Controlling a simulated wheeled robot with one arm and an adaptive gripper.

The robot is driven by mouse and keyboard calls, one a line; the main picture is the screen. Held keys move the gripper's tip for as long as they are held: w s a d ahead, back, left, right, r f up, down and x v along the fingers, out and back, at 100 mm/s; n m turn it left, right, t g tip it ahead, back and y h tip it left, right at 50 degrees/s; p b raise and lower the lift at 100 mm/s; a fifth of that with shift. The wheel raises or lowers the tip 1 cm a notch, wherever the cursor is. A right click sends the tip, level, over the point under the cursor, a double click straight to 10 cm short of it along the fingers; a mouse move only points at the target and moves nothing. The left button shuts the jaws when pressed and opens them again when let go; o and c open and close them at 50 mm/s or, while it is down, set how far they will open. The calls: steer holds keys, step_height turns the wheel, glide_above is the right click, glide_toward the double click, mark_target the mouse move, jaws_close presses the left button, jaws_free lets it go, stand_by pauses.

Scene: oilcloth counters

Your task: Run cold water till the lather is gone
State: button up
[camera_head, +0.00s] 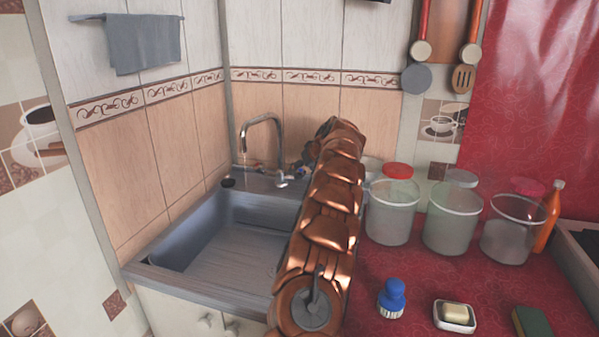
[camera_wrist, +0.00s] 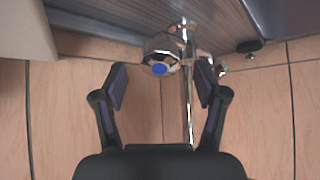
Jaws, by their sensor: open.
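The chrome tap (camera_head: 262,122) stands at the back of the grey sink (camera_head: 170,272), its curved spout over the basin. In the wrist view, a chrome knob with a blue cap (camera_wrist: 160,69) sits between the fingertips of my gripper (camera_wrist: 162,84). The gripper is open, one finger on each side of the knob, with visible gaps. The tap's pipe (camera_wrist: 188,105) runs close to the right finger. My copper arm hides the sink's right part and most of the gripper in the head view. I see no clear lather in the visible basin, and cannot tell whether water runs.
On the red counter (camera_head: 415,290) right of my arm stand several lidded clear jars (camera_head: 392,212), a blue brush (camera_head: 392,298), a soap dish (camera_head: 440,318) and a green sponge (camera_head: 531,321). An orange bottle (camera_head: 548,218) stands behind. The tiled wall is close behind the tap.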

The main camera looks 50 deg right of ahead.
mark_target(301, 170)
steer(key=shift+x, duration=1.6)
steer(key=shift+c, duration=0.3)
steer(key=c, duration=1.1)
